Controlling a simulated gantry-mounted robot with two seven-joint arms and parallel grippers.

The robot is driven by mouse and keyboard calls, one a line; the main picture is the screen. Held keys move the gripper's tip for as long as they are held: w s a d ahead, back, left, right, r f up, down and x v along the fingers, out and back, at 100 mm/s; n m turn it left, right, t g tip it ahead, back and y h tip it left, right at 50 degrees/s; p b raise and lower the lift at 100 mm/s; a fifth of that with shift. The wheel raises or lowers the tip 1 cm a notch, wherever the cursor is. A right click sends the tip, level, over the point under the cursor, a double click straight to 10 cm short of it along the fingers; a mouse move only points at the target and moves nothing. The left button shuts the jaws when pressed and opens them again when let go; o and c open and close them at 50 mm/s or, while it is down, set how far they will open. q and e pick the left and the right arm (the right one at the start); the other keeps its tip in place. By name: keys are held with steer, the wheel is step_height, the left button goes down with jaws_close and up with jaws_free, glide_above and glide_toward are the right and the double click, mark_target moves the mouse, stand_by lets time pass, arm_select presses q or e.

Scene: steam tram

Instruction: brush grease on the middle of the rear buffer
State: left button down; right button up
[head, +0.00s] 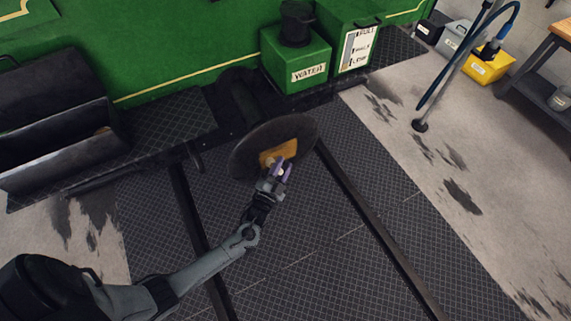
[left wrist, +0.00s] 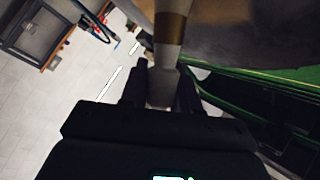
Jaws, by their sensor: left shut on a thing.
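The rear buffer (head: 247,150) is a dark oval disc sticking out from the green tram. An orange-brown patch (head: 279,151) shows on its middle; I cannot tell if it is grease. My left gripper (head: 275,178) is just in front of the patch. It is shut on the pale handle of a brush (left wrist: 163,82), best seen in the left wrist view, with a copper-brown band (left wrist: 171,28) above. The brush tip is hard to see, so I cannot tell whether it touches the buffer, whose grey face (left wrist: 240,25) fills the upper right there. My right gripper is not in view.
An open dark trough (head: 60,140) is at left. A yellow box (head: 488,67) and a workbench (head: 545,75) stand at right. Two rails run along the floor.

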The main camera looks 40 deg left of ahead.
arm_select(q)
steer(key=s+r+p, duration=0.1)
steer(key=s+a+p, duration=0.1)
steer(key=shift+r+p, duration=0.35)
steer(key=shift+p, duration=0.05)
steer(key=w+d+b, duration=0.4)
steer(key=w, duration=0.5)
steer(key=shift+w+d, duration=0.2)
steer(key=shift+d, duration=0.15)
stand_by(1.2)
